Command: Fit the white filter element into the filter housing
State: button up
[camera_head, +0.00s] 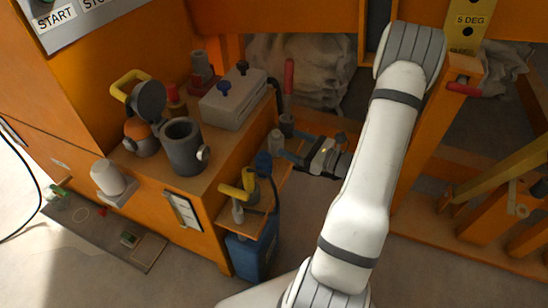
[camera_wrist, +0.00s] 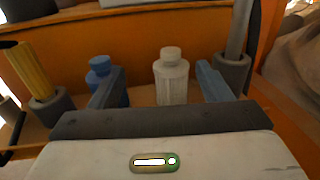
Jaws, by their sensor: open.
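The white filter element (camera_head: 108,178) is a pale cylinder standing upright on a small bracket at the left of the orange cabinet in the head view. The filter housing (camera_head: 183,147) looks like the dark grey open-topped cup on the cabinet top, with a round fitting on its side. My gripper (camera_head: 284,146) is right of both and well apart from them, over a side shelf. It is open, and in the wrist view a pale capped bottle (camera_wrist: 171,82) shows between its blue fingers (camera_wrist: 160,88). I cannot tell whether they touch it. The filter element is not in the wrist view.
A dark round cap (camera_head: 149,101) stands behind the housing, and a grey box with knobs (camera_head: 233,98) is to its right. A blue canister (camera_head: 249,254) stands below.

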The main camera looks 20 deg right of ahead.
aim_at(279, 139)
jog(key=shift+w+d+f+m+t+h, duration=0.15)
jog(key=shift+w+d+f+m, duration=0.1)
jog(key=shift+f, duration=0.2)
jog(key=shift+w+d+f+m+t+h, duration=0.15)
jog(key=shift+f+m, duration=0.1)
jog(key=shift+f, duration=0.15)
jog(key=b+x, duration=0.3)
jog(key=x, duration=0.3)
jog(key=shift+w+a+f, duration=0.1)
jog(key=shift+f, duration=0.05)
jog(key=shift+w+a, duration=0.2)
jog(key=shift+w, duration=0.15)
jog(key=c, duration=1.1)
